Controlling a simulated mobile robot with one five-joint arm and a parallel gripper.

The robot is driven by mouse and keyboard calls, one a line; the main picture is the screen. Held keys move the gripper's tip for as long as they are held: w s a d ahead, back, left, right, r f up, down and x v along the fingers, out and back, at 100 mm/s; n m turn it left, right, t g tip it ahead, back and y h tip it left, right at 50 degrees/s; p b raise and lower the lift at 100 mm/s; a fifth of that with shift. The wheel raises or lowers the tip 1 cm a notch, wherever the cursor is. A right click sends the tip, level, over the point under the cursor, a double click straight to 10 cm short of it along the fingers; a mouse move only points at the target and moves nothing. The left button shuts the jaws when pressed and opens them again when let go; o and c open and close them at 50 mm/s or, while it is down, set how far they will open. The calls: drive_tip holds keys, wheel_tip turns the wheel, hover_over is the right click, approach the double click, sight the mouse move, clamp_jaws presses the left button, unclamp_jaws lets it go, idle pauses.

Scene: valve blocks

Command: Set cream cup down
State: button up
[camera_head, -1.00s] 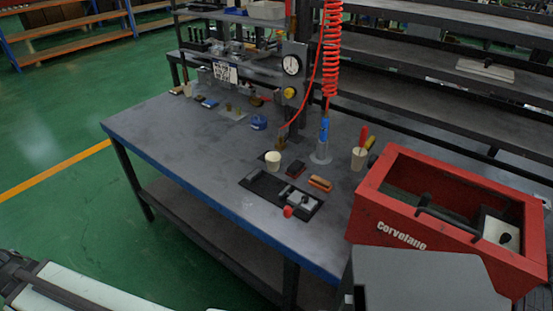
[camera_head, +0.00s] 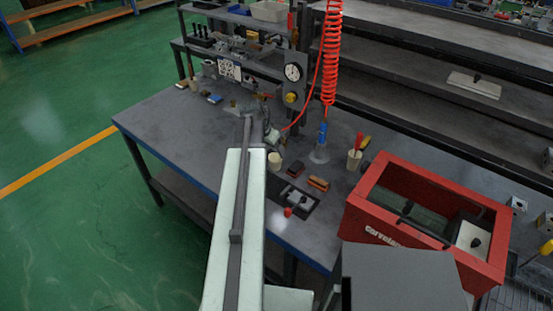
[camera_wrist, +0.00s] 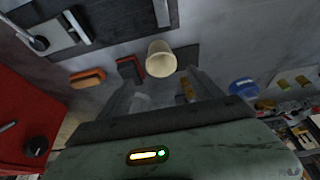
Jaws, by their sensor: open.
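The cream cup (camera_head: 274,160) stands upright on the grey workbench (camera_head: 185,135), at the far left end of a black tray (camera_head: 302,203). In the wrist view the cup (camera_wrist: 160,62) shows whole, next to a dark square pad (camera_wrist: 186,58). My gripper (camera_wrist: 163,84) is open and empty. Its two fingers spread to either side below the cup in that view, and the cup is just past their tips; I cannot tell the exact gap. In the head view my arm reaches over the bench, and my gripper (camera_head: 268,138) is partly hidden beside the cup.
Orange (camera_head: 318,183) and dark brown (camera_head: 295,168) blocks lie right of the cup. A blue-topped air tool (camera_head: 322,135) hangs from a red coiled hose. Another cream cup (camera_head: 354,161) holds tools. A red crate (camera_head: 362,222) stands at right.

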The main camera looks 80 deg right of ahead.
sight(276, 158)
drive_tip(key=b+x, duration=0.7)
drive_tip(key=x, duration=0.1)
drive_tip(key=shift+w+a+f, duration=0.1)
drive_tip(key=shift+w+f, duration=0.05)
drive_tip(key=shift+f, duration=0.05)
drive_tip(key=shift+r, duration=0.2)
drive_tip(key=c, duration=1.6)
drive_tip(key=shift+o, duration=0.2)
wheel_tip(276, 158, up, 10)
drive_tip(key=p, duration=1)
